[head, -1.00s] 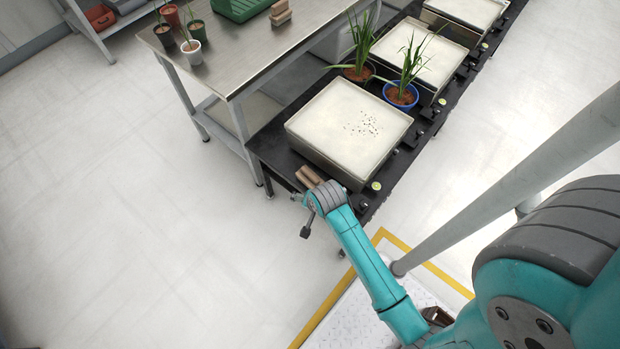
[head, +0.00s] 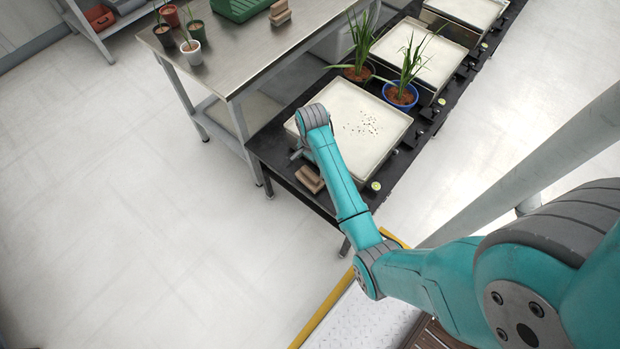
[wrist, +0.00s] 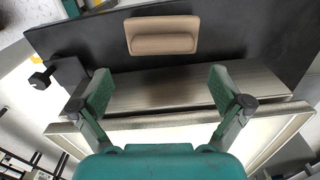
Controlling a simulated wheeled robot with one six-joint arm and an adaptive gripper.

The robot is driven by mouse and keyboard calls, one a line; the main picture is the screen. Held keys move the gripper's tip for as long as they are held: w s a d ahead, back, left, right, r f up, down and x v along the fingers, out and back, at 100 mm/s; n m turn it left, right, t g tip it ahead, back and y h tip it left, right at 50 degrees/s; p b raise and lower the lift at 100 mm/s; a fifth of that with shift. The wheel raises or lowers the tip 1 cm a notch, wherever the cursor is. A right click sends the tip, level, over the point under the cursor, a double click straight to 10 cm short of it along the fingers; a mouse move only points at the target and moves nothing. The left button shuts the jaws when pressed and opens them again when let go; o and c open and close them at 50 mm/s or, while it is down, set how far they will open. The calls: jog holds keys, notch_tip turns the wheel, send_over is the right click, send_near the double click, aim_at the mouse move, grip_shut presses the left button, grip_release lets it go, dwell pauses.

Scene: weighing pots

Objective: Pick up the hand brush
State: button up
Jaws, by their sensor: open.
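The hand brush (head: 310,178) is a brown, block-like piece lying on the near end of the black bench, beside the nearest tray. In the wrist view the brush (wrist: 162,35) lies beyond my fingertips, near the top middle, apart from both fingers. My gripper (wrist: 162,85) is open and empty, with its two green fingers spread wide. In the head view my wrist is over the left near edge of the tray and mostly hides the gripper. A similar brown brush (head: 280,13) lies on the steel table.
The near tray (head: 376,140) has a pale surface with dark specks, and its metal wall shows between my fingers. Two potted plants, one in a blue pot (head: 400,95), stand behind it. The steel table (head: 225,50) holds small pots and a green crate (head: 238,8).

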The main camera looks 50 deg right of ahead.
aim_at(310, 173)
jog(key=shift+w+a+f, duration=0.1)
jog(key=shift+f, duration=1.6)
jog(key=shift+w+a+f, duration=0.1)
jog(key=shift+f, duration=1.6)
jog(key=c, duration=1)
